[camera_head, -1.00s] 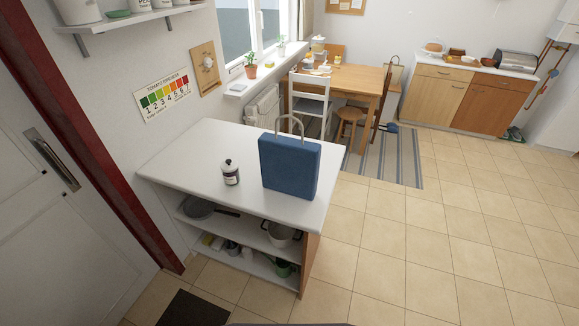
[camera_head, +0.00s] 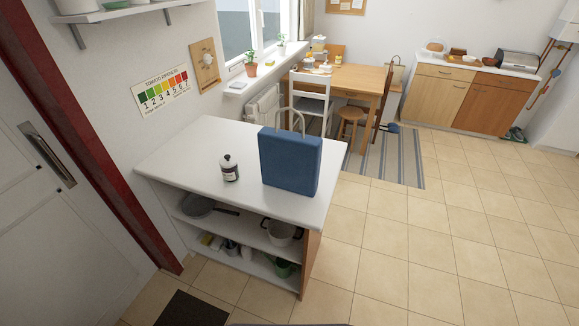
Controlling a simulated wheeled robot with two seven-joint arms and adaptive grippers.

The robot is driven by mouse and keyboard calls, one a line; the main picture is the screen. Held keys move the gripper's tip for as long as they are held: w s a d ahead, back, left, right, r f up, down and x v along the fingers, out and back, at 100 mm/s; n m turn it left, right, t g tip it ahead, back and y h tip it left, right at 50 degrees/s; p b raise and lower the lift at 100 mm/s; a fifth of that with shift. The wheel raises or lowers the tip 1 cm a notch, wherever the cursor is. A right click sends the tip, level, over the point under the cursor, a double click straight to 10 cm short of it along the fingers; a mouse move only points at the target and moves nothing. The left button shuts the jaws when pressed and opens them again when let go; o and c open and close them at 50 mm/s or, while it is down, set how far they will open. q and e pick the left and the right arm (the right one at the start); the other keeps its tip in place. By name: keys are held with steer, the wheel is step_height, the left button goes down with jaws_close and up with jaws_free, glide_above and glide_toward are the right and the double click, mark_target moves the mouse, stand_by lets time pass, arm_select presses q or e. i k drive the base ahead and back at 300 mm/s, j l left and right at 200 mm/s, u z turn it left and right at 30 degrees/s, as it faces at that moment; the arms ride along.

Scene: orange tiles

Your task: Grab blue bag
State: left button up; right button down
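The blue bag (camera_head: 289,162) stands upright on the white counter top (camera_head: 190,157), close to its right edge. It is box-shaped with a pale loop handle at the top. A small jar with a dark lid (camera_head: 229,168) stands to its left on the same counter. Neither of my grippers shows in the head view.
Open shelves under the counter hold a pan (camera_head: 199,206), a pot (camera_head: 280,232) and small items. A dark mat (camera_head: 191,309) lies in front. Tiled floor (camera_head: 440,240) is clear to the right. A wooden table (camera_head: 352,78) with chairs stands behind, by a striped rug (camera_head: 392,160).

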mark_target(291, 161)
steer(key=k+j+z, duration=0.1)
steer(key=j+z, duration=0.3)
steer(key=k+j+z, duration=0.15)
steer(key=j+z, duration=0.25)
steer(key=k+j+z, duration=0.2)
steer(key=j+z, duration=0.2)
